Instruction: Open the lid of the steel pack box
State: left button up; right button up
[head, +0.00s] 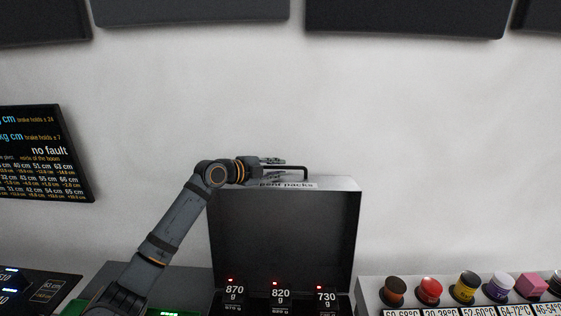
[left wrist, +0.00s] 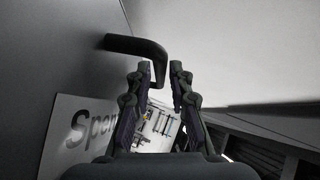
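The steel pack box (head: 284,235) stands in the middle of the head view. A dark bar handle (head: 292,167) is at the top and also shows in the left wrist view (left wrist: 132,44). My left gripper (head: 283,161) is at the lid's top edge beside the handle. In the left wrist view its fingers (left wrist: 161,70) are apart, and the handle's bent end appears between them; contact cannot be told. My right gripper is out of view.
Displays reading 870 g (head: 234,293), 820 g (head: 281,296) and 730 g (head: 326,298) are at the box's front. Several coloured pieces, including a red one (head: 429,290), stand on a ledge at right. A status screen (head: 45,152) is on the left wall.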

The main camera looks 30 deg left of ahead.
pick_arm(q)
jog(key=shift+x, duration=0.85)
grip_shut()
